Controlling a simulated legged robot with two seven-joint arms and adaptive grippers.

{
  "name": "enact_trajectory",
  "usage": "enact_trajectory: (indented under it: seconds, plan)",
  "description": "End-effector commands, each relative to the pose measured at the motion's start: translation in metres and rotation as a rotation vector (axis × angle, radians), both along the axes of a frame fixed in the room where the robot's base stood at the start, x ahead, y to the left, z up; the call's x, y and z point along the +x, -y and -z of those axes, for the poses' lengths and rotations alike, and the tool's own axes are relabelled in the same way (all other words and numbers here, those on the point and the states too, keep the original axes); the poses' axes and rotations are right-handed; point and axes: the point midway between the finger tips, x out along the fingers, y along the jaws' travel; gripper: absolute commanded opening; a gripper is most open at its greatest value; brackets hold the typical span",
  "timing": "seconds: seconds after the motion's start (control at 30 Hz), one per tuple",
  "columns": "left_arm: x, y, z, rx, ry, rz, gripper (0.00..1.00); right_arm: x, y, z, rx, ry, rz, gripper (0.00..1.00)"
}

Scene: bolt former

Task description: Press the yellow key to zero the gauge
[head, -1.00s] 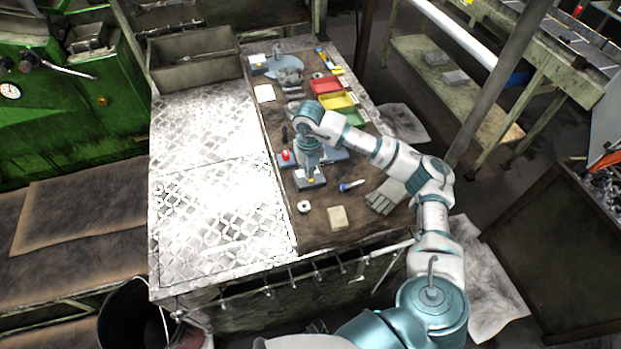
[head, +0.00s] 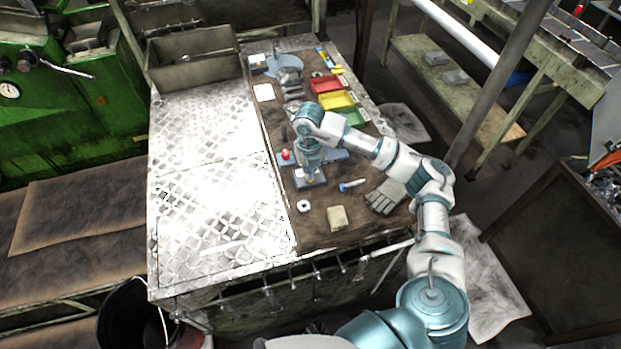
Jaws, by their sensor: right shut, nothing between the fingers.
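A small grey-blue gauge box (head: 301,183) lies on the brown mat in the middle of the table. My right gripper (head: 312,177) points down over it, shut and empty, with its tips at or just above the box's top. The yellow key is hidden or too small to make out under the fingertips. I cannot tell whether the tips touch it. My left gripper is not in the head view.
A red button (head: 286,155) on a small box stands just left of my right gripper. A blue-handled tool (head: 352,184), a white ring (head: 304,206), a beige block (head: 337,218) and grey gloves (head: 385,196) lie nearby. Red, yellow (head: 337,101) and green trays stand farther back.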

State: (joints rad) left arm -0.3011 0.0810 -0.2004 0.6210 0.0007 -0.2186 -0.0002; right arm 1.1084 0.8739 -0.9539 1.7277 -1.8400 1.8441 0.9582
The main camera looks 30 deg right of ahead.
Motion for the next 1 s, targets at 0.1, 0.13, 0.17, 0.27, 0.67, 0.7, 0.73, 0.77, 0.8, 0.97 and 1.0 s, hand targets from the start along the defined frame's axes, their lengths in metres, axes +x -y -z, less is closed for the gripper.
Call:
enact_trajectory:
  seconds: [0.1,0.13,0.17,0.27,0.67,0.7,0.73,0.77,0.8,0.97,1.0]
  plan:
    - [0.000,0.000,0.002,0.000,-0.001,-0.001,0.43,0.000,0.001,0.003,0.000,0.000,0.001,0.00]
    - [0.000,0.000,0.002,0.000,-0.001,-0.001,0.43,0.000,0.001,0.003,0.000,0.000,0.001,0.00]
    - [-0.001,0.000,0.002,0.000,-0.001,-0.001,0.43,0.000,0.001,0.004,0.000,0.000,0.001,0.00]
    - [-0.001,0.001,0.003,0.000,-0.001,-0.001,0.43,0.000,0.001,0.005,0.000,0.000,0.001,0.00]
    - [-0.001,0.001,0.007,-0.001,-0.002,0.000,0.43,0.000,0.000,0.011,0.000,0.000,0.000,0.00]
    - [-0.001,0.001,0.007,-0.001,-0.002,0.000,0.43,0.000,0.000,0.012,0.000,0.000,0.000,0.00]
    - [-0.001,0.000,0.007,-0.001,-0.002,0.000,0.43,0.000,0.000,0.012,0.000,0.000,0.000,0.00]
    - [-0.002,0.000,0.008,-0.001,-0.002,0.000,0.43,0.000,0.000,0.012,0.000,0.000,0.000,0.00]
    - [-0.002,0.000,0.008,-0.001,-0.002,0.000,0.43,0.000,0.000,0.013,0.000,0.000,0.000,0.00]
    - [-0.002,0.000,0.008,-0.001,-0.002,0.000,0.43,0.000,0.000,0.013,0.000,0.000,0.000,0.00]
    - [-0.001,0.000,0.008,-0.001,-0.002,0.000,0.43,0.000,0.000,0.013,0.000,0.000,0.000,0.00]
